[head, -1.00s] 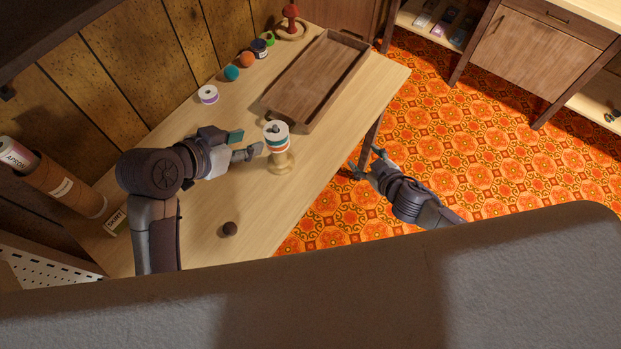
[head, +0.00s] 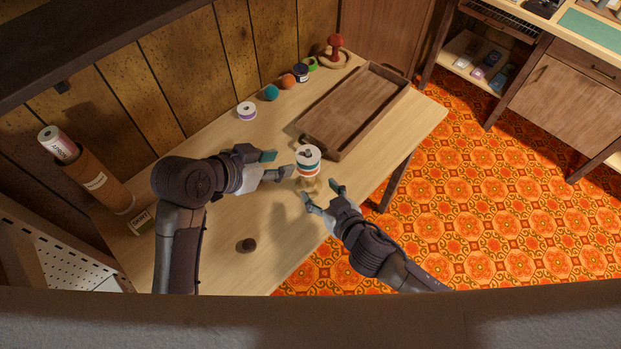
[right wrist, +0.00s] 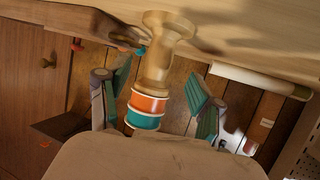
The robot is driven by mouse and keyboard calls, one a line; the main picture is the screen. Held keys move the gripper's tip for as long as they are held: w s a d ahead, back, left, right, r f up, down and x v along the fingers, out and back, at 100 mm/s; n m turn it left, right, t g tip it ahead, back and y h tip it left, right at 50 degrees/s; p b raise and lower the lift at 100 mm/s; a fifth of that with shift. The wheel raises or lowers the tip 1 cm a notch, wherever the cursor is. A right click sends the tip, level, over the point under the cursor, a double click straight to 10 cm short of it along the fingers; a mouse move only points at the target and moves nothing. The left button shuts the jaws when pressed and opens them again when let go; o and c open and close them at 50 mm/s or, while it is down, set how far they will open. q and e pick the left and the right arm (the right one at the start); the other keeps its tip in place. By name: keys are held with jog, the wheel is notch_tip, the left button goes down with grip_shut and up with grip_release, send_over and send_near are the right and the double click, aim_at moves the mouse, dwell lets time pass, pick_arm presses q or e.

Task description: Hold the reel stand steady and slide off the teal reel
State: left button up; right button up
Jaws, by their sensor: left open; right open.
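The wooden reel stand (head: 308,184) stands upright near the table's front edge. The teal reel (head: 307,164), with white rims, is on its post, above an orange reel (head: 308,173). In the right wrist view the stand (right wrist: 157,62) appears upside down, with the orange reel (right wrist: 148,102) and teal reel (right wrist: 143,119) between my open fingers. My left gripper (head: 276,165) is open just left of the stand, apart from it. My right gripper (head: 321,192) is open and empty in front of the stand at the table edge; contact is not visible.
A wooden tray (head: 336,138) lies behind the stand to the right. A white-purple reel (head: 247,111), a teal ball (head: 271,92) and other small items line the wall. A dark brown round object (head: 247,245) sits at the front left. The table between is clear.

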aim_at(307, 157)
jog(key=x, duration=0.7)
grip_shut()
dwell(0.3)
pick_arm(q)
jog(key=o, duration=0.5)
jog(key=shift+f, duration=0.2)
jog(key=o, duration=0.3)
jog(key=f+n+t+y, duration=0.1)
jog(key=f+n+y, duration=0.1)
jog(key=f+n, duration=0.1)
jog(key=shift+s+d+t+y, duration=0.2)
jog(key=shift+s+t+y, duration=0.1)
jog(key=shift+s+t, duration=0.1)
pick_arm(e)
jog(key=shift+s, duration=0.1)
pick_arm(q)
jog(key=shift+o, duration=0.2)
jog(key=s+d+r+n+t+y, duration=0.2)
jog(key=s+d+n+t, duration=0.1)
jog(key=d+t, duration=0.1)
jog(key=x, duration=1.1)
jog(key=shift+w+f, duration=0.2)
jog(key=shift+f, duration=0.15)
